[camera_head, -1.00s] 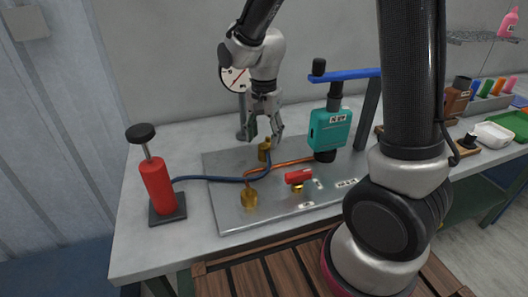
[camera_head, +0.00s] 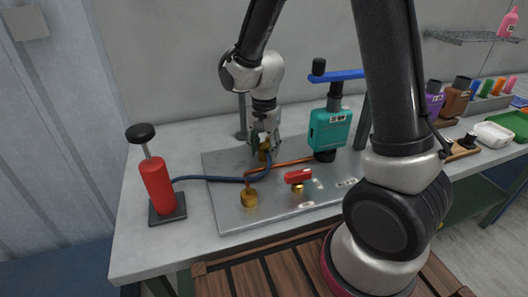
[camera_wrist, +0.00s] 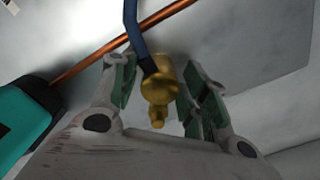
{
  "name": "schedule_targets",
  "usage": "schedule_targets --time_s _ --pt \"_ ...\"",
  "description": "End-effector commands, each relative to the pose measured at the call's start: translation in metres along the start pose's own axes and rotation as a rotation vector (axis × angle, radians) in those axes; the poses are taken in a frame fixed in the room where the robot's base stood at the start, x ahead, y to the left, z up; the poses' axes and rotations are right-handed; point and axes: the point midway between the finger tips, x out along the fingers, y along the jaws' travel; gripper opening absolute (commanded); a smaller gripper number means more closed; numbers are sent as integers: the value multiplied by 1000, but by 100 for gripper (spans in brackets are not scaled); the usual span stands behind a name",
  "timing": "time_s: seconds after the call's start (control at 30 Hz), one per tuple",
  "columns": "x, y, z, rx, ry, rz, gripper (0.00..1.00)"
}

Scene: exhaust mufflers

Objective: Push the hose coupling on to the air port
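The brass hose coupling (camera_head: 265,156) stands at the back of the metal plate (camera_head: 225,165), on the end of the blue hose (camera_head: 210,178). My gripper (camera_head: 264,138) is lowered over it. In the wrist view the coupling (camera_wrist: 158,88) sits between the two green-padded fingers of my gripper (camera_wrist: 163,92), which are apart, with a visible gap on the right side. The brass fitting that looks like the air port (camera_head: 249,197) stands at the plate's front left, by the end of the copper pipe (camera_head: 290,162). Nothing is seen on top of it.
A red hand pump (camera_head: 158,184) stands left of the plate. A teal labelled unit (camera_head: 329,130) with a blue bar (camera_head: 345,75) stands to the right. A red-handled valve (camera_head: 298,177) is on the plate. A dial gauge's post (camera_head: 242,115) is behind.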

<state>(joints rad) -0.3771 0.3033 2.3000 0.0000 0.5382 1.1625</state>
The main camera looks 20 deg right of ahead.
Motion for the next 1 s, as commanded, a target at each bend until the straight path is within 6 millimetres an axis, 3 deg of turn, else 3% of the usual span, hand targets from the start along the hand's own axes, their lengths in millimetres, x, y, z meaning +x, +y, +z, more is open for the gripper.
schedule_targets --time_s 0.03,0.13,0.57,1.0 --pt "0 0 0 0 0 0 30" --pt "0 0 0 0 0 0 12" --pt "-6 -1 0 0 1 -2 11" --pt "-86 -1 0 0 1 -3 11"
